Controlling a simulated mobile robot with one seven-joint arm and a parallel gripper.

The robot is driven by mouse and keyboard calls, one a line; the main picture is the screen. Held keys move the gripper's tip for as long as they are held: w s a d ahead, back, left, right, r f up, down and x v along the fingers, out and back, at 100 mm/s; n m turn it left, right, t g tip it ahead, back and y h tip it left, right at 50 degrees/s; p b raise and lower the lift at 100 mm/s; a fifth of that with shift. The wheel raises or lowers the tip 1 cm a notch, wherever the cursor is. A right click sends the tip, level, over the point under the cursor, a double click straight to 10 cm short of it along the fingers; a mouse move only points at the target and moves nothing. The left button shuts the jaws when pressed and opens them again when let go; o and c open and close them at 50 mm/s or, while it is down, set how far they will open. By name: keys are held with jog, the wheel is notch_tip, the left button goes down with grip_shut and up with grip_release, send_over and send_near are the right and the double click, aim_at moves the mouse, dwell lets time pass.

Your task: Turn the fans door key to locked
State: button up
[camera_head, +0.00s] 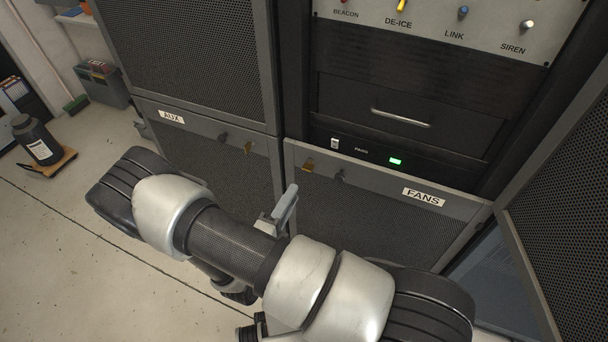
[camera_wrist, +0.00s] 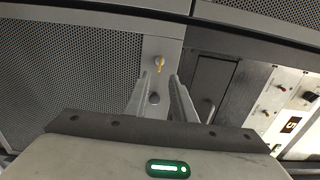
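The FANS door (camera_head: 380,212) is the mesh door at the lower middle right in the head view, with its label at its upper right. It also shows in the wrist view (camera_wrist: 75,75), turned sideways. Its brass key (camera_head: 307,166) sits at the door's upper left, with a dark knob (camera_head: 340,176) right of it. In the wrist view the key (camera_wrist: 160,64) shows just beyond my fingertips, and the grey knob (camera_wrist: 154,98) shows between the fingers. My gripper (camera_wrist: 159,75) is open and empty, its fingers apart. In the head view my gripper (camera_head: 285,205) is left of and below the key, apart from it.
The AUX door (camera_head: 215,165) with its own knob and key is left of the FANS door. A drawer (camera_head: 405,115) and a switch panel (camera_head: 450,25) are above. An open mesh door (camera_head: 560,210) stands at right.

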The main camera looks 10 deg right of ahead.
aim_at(311, 165)
jog(key=x, duration=0.9)
jog(key=shift+b, duration=0.4)
jog(key=shift+w+d, duration=0.1)
grip_shut()
